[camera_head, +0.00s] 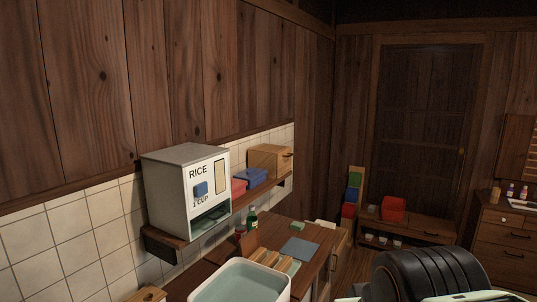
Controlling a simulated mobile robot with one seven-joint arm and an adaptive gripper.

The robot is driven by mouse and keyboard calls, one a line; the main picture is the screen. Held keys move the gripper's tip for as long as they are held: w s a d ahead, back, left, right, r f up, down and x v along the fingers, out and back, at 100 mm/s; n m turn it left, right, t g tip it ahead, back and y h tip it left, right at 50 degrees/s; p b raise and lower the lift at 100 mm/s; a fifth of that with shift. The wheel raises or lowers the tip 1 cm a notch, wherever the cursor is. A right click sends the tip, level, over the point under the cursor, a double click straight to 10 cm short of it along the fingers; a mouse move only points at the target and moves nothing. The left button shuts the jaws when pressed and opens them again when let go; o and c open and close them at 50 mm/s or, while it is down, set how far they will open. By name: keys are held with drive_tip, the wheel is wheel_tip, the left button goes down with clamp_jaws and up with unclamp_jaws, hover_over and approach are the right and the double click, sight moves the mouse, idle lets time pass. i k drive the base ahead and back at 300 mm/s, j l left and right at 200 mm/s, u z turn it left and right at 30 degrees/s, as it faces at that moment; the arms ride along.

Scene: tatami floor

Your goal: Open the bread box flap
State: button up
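A light wooden box (268,157), which looks like the bread box, stands at the far end of the wall shelf. Its front face points right and has a small dark handle (287,155). The flap appears shut, but it is small and seen at an angle. My gripper is not in view. A dark ribbed part with pale edges at the bottom right looks like part of my own arm, well apart from the box.
A white rice dispenser (187,187) and red (238,187) and blue (252,178) boxes share the shelf (223,211). Below are a counter with bottles (252,219), a blue-grey board (299,248) and a pale basin (240,284). A low bench (425,228) stands by the door.

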sight(284, 157)
drive_tip(key=i+l+u, duration=0.1)
drive_tip(key=i+l, duration=0.45)
drive_tip(key=i+l+u, duration=0.15)
drive_tip(key=l, duration=0.3)
drive_tip(key=i+l+u, duration=0.1)
drive_tip(key=i+l, duration=0.25)
drive_tip(key=i+l+u, duration=0.1)
drive_tip(key=i+l, duration=0.15)
drive_tip(key=l, duration=0.15)
drive_tip(key=i+l, duration=0.25)
drive_tip(key=l, duration=0.15)
drive_tip(key=u, duration=0.05)
